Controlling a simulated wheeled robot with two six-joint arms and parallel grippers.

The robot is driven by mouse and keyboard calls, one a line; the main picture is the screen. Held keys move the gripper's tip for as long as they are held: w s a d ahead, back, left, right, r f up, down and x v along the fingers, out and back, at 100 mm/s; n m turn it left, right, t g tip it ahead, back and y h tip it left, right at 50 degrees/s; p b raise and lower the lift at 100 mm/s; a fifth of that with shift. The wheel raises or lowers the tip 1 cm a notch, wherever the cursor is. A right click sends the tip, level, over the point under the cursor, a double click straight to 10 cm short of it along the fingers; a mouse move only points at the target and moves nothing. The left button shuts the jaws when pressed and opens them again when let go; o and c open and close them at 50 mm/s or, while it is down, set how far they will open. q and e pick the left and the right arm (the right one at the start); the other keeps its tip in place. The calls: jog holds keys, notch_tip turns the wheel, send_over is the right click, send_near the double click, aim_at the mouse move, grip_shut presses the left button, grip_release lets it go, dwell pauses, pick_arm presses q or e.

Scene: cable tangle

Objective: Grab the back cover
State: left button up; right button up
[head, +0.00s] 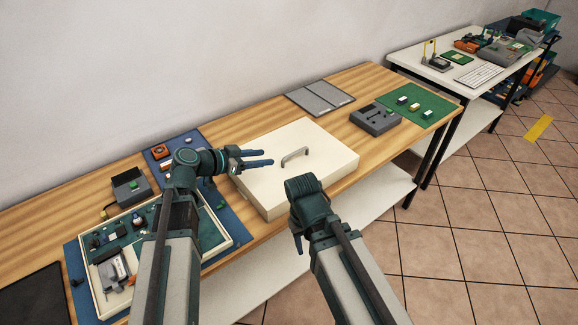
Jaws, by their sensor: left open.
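The back cover (322,168) is a cream, box-like panel with a grey handle (295,155) on its top. It lies on the middle of the wooden bench in the head view. My left gripper (268,157) is open, its two blue fingers pointing right over the cover's left part, left of the handle. Nothing shows between the fingers. I cannot tell how high they are above the cover.
An open cream case (236,236) with circuit boards and parts lies at left on a blue mat (73,262). A grey device (375,119) and a green mat (440,103) lie right of the cover. Grey panels (320,97) lie behind it. A white table (405,57) stands farther right.

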aim_at(292, 154)
pick_arm(q)
jog(key=b+x, duration=0.1)
jog(key=x, duration=0.2)
jog(key=b+x, duration=0.2)
jog(key=x, duration=0.2)
jog(key=shift+w+d, duration=0.1)
jog(key=shift+w, duration=0.4)
jog(key=shift+w+d+f, duration=0.15)
jog(key=shift+w+d, duration=0.05)
jog(key=shift+d, duration=0.15)
jog(key=w+d+f+b, duration=0.2)
jog(key=w+f+b, duration=0.1)
jog(key=shift+d, duration=0.4)
jog(key=shift+w+d, duration=0.1)
jog(key=shift+d, duration=0.1)
grip_shut()
jog(key=shift+r, duration=0.1)
dwell(0.4)
